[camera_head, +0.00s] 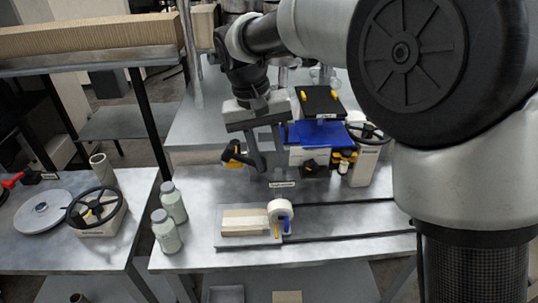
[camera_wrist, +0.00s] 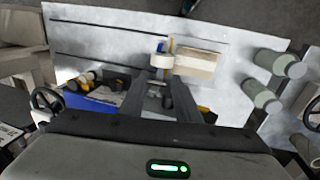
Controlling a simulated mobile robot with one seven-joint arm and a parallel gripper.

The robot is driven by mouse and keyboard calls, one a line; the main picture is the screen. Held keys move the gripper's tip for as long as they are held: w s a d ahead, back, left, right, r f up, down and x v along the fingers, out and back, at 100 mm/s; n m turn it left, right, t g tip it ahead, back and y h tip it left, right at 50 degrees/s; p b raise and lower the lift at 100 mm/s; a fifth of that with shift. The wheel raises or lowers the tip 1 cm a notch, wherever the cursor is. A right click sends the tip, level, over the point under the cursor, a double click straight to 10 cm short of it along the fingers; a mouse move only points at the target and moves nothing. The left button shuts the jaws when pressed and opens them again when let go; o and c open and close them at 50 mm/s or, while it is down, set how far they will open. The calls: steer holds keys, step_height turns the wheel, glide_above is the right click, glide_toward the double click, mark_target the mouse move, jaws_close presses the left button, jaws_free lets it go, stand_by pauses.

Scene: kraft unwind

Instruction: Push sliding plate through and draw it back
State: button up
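The sliding plate (camera_head: 250,241) appears to be the flat grey plate near the front of the metal bench. It carries a pale wooden block (camera_head: 245,222) and, at its right end, a white roll (camera_head: 281,209) with blue and yellow pieces beside it. The block (camera_wrist: 198,65) and roll (camera_wrist: 162,61) also show beyond my fingers in the wrist view. Two dark rails (camera_head: 350,235) run right from the plate. My gripper (camera_head: 262,168) hangs behind the plate, apart from it, fingers down. In the wrist view my gripper (camera_wrist: 160,82) has its fingers apart, with nothing visibly held.
Two grey-green bottles (camera_head: 173,202) (camera_head: 165,231) stand left of the plate. Behind and right of my gripper are a blue bin (camera_head: 308,133), yellow-black tools and a handwheel (camera_head: 368,134). A left bench holds another handwheel (camera_head: 96,206). Bench space along the rails is clear.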

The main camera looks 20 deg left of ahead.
mark_target(286, 218)
steer(key=shift+s, duration=0.1)
steer(key=d+f, duration=0.1)
steer(key=f, duration=0.4)
steer(key=d+f+b, duration=0.1)
steer(key=d+f, duration=0.1)
steer(key=f, duration=0.4)
steer(key=d+f, duration=0.1)
steer(key=f, duration=0.5)
steer(key=shift+d+f, duration=0.1)
steer(key=shift+d, duration=0.05)
jaws_close()
